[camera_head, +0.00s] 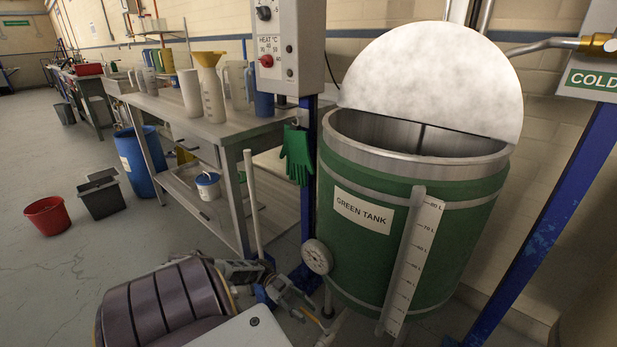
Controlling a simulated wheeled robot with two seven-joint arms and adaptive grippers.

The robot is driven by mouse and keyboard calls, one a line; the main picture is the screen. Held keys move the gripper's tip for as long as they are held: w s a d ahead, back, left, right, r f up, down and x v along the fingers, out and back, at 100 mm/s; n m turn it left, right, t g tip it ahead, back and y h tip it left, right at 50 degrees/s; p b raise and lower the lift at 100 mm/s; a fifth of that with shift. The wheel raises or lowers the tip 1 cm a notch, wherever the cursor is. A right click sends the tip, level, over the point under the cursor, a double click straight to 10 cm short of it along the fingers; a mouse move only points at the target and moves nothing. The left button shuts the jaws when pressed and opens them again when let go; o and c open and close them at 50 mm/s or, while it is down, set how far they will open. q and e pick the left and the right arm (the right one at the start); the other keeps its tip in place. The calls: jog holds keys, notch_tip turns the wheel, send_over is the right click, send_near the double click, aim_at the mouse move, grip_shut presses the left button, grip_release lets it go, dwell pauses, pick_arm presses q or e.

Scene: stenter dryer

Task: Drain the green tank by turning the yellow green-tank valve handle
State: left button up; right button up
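The green tank (400,230) stands at the right, with a "GREEN TANK" label, a white level scale and its round lid raised. Inside I see a bare metal wall and a divider; no liquid surface shows. My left gripper (297,297) is low at the tank's lower left, beside the foot of a blue post. It is small and dark there, and I cannot tell whether its fingers are open or shut. A thin orange-yellow sliver (317,322) shows just below the fingers; I cannot tell whether it is the valve handle. My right gripper is not in view.
A round dial gauge (317,256) sits at the tank's left side, close above the gripper. Green gloves (297,154) hang on the blue post. A metal bench (215,128) with jugs stands left. Buckets stand on the floor farther left. Another blue post (560,205) stands right.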

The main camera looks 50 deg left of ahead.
pick_arm(q)
jog(key=shift+v, duration=1.25)
jog(key=shift+s+a, duration=0.1)
